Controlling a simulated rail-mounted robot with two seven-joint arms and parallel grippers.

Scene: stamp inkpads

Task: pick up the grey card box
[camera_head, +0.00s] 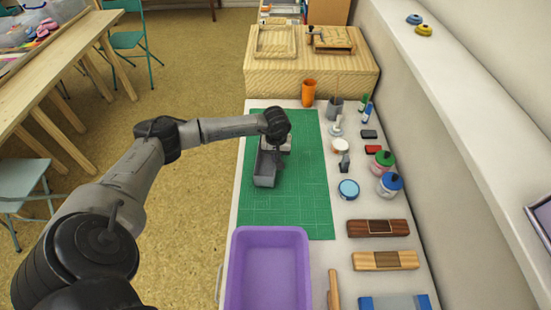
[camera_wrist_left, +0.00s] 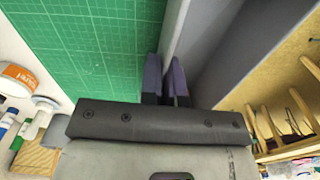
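The grey card box (camera_head: 264,178) is an open-topped box at the left part of the green cutting mat (camera_head: 290,215). In the left wrist view, its grey wall (camera_wrist_left: 178,25) runs between the two fingers. My left gripper (camera_head: 279,160) points down at the box's right side. In the wrist view its dark fingertips (camera_wrist_left: 166,80) are close together, one on each side of the wall, and look shut on it. I cannot tell whether the box's base touches the mat. My right gripper is not in view.
A purple tray (camera_head: 232,275) stands in front of the mat. Ink pots, stamps and wooden blocks (camera_head: 378,228) line the right side. An orange cup (camera_head: 309,93) and wooden drawer unit (camera_head: 310,77) stand behind. The front part of the mat is clear.

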